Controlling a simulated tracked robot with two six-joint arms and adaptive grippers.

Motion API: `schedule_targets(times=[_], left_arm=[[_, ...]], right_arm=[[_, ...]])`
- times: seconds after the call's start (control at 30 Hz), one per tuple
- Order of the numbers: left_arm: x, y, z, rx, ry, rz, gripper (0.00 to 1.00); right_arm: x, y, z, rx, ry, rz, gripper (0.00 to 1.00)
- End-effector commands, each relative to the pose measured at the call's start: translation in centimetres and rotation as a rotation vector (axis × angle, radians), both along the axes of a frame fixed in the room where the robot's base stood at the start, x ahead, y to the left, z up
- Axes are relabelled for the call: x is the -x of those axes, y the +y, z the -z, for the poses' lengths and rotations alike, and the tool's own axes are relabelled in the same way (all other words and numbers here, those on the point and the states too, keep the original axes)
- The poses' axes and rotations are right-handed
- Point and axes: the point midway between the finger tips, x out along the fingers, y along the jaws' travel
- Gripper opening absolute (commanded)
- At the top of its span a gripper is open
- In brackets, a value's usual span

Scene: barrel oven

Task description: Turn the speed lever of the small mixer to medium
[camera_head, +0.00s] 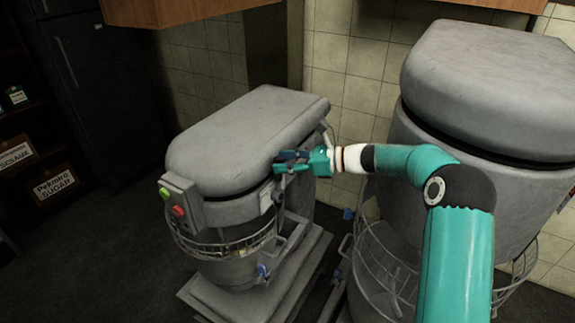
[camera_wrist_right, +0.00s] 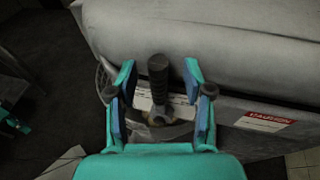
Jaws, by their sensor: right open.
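The small mixer (camera_head: 237,140) is a grey machine with a rounded top, left of the middle in the head view. Its speed lever (camera_wrist_right: 158,78) has a black handle and shows in the right wrist view, standing up from a pivot with a pale label behind it. My right gripper (camera_head: 280,161) is at the side of the small mixer, just under its top cover. In the right wrist view my right gripper (camera_wrist_right: 160,82) is open, with one blue-padded finger on each side of the lever and gaps between. In the head view the gripper hides the lever. My left gripper is out of view.
A larger grey mixer (camera_head: 489,95) stands close on the right, behind my right arm. Green and red buttons (camera_head: 172,201) sit on the small mixer's front box. A wire guard (camera_head: 222,247) surrounds its bowl. Shelves with boxes (camera_head: 54,183) stand at the far left.

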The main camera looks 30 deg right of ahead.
Motion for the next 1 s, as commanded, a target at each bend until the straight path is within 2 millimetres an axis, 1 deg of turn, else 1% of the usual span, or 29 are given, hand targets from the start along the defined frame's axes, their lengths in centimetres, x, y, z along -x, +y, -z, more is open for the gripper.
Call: schedule_targets(times=[0.03,0.2,0.3,0.4,0.5,0.6,1.0], left_arm=[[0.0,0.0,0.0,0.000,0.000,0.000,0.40],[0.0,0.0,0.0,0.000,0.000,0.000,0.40],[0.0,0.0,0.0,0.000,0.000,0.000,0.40],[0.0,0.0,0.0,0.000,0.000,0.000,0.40],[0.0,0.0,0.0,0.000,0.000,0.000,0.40],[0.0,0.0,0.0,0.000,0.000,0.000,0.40],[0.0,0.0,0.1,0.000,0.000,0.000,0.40]], right_arm=[[-0.1,0.1,-1.0,0.002,-0.005,-0.001,0.51],[-0.2,0.0,-4.1,0.003,-0.006,0.000,0.51],[-0.2,0.0,-5.9,0.004,-0.006,0.000,0.51],[-0.3,0.0,-7.2,0.002,-0.004,0.001,0.51],[-0.3,0.0,-8.0,0.001,-0.002,0.001,0.51],[-0.3,0.0,-8.4,0.001,-0.002,0.001,0.51],[-0.3,0.0,-8.4,0.001,-0.001,0.002,0.51]])
